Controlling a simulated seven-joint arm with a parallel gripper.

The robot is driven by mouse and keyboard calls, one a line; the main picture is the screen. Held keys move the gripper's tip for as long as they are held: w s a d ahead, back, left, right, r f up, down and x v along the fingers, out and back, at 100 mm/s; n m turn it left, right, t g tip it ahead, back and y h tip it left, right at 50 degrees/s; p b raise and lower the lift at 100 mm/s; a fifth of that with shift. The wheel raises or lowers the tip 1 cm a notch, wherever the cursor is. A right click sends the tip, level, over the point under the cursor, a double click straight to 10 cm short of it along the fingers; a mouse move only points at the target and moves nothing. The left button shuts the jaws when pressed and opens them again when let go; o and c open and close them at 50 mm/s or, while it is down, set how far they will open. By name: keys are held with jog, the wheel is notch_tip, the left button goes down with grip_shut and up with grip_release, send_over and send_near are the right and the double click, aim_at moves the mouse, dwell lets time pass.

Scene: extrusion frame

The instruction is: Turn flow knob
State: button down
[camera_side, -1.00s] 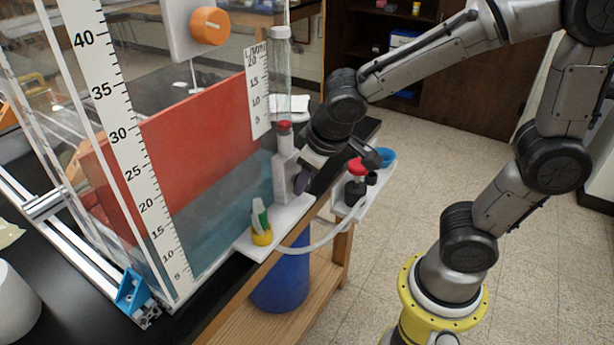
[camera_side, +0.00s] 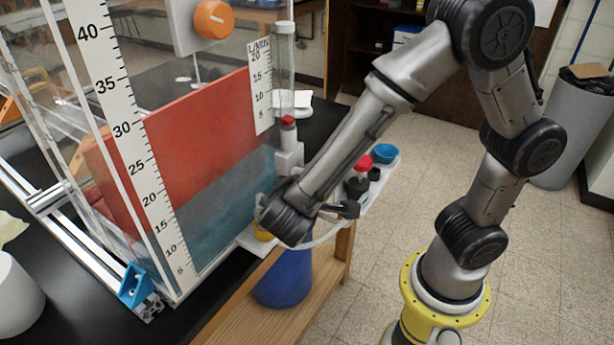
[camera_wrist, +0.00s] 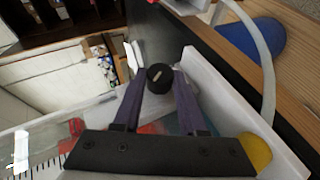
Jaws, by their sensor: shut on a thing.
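In the wrist view, the round black flow knob (camera_wrist: 160,78) has a short pale mark on its face. The two purple fingers of my gripper (camera_wrist: 159,84) stand one on each side of it and are shut on it. My wrist covers the lower part of that body, so the knob and fingertips are hidden there.
A pale hose runs close by.

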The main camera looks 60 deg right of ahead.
jog(key=n+h, duration=0.1)
jog(key=h, duration=0.1)
jog(key=f+t+h, duration=0.1)
jog(key=h, duration=0.2)
jog(key=shift+a+n, duration=0.15)
jog(key=shift+n, duration=0.25)
jog(key=shift+h, duration=0.4)
jog(key=shift+c, duration=2.2)
grip_release()
jog(key=v, duration=0.7)
jog(key=shift+s+a, duration=0.15)
jog(key=shift+s, duration=0.1)
